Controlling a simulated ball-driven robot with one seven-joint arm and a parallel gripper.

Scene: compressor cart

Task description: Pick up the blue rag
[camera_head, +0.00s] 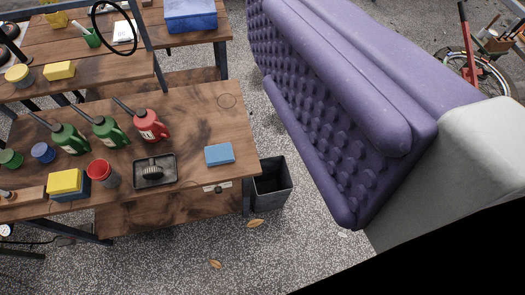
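A small flat blue block-like piece (219,154), which looks like the folded blue rag, lies near the right front corner of the wooden workbench (205,115). Nothing lies on top of it, and open bench top surrounds it. A second blue piece (72,195) shows under a yellow block at the left front; I cannot tell if it is cloth. My gripper is not in view, so its fingers and anything in them cannot be seen.
A black tray (154,171) with a dark part stands left of the rag. Red (150,126) and green oil cans (110,132) stand behind. A dark bin (271,184) stands by the bench's right end. A purple padded seat (340,90) is further right.

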